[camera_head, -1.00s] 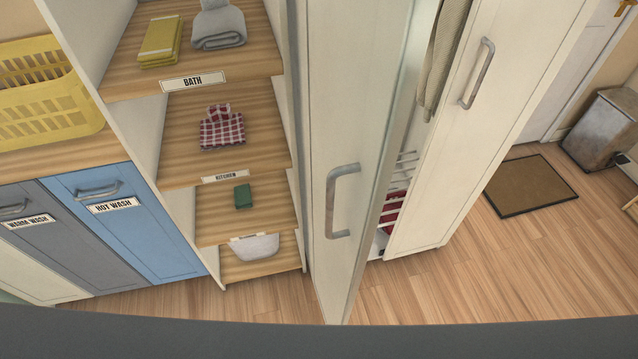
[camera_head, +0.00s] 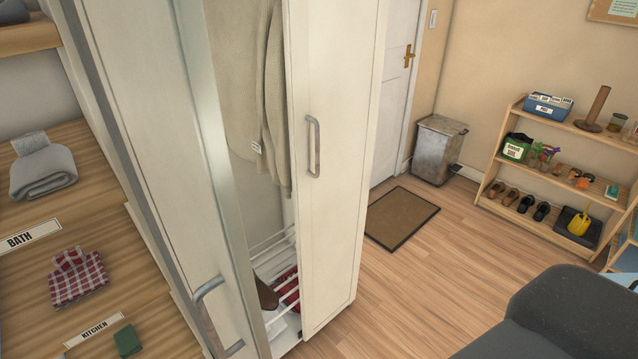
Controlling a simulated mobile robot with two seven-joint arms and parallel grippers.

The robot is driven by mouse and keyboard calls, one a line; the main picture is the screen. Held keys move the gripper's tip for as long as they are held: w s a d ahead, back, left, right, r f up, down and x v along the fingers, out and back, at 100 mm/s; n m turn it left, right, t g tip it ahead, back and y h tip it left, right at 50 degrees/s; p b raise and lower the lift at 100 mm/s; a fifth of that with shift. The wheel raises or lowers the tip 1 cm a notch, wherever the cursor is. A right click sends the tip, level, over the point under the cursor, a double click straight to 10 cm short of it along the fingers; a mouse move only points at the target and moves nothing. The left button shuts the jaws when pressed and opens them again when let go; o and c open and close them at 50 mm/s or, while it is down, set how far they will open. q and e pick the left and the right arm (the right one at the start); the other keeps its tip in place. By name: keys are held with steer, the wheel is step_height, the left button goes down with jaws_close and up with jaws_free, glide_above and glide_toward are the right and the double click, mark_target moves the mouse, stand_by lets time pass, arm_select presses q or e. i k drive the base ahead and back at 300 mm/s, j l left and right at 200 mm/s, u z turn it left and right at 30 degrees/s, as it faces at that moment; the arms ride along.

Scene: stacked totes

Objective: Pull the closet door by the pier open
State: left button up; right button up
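The closet's left door (camera_head: 145,110), cream with a grey bar handle (camera_head: 222,322), stands ajar beside the open shelves, its pale edge turned towards me. The closet's right door (camera_head: 338,110) looks shut and has its own bar handle (camera_head: 313,147). Through the gap between them I see hanging beige clothing (camera_head: 245,75) and a white wire rack (camera_head: 275,250) with a red item and a brown item low down. I cannot tell which part is the pier. Neither of my grippers shows in the head view, and I see nothing touching the handles.
Shelves with a grey towel (camera_head: 45,172) and a checked cloth (camera_head: 77,278) stand at left. A brown doormat (camera_head: 401,218), a metal bin (camera_head: 437,150) and a wooden shoe rack (camera_head: 492,172) are at right. Wooden floor (camera_head: 430,270) before the right door is clear.

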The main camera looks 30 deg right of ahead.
mark_target(334, 50)
steer(key=k+l, duration=0.35)
steer(key=l, duration=0.15)
steer(key=z, duration=1.75)
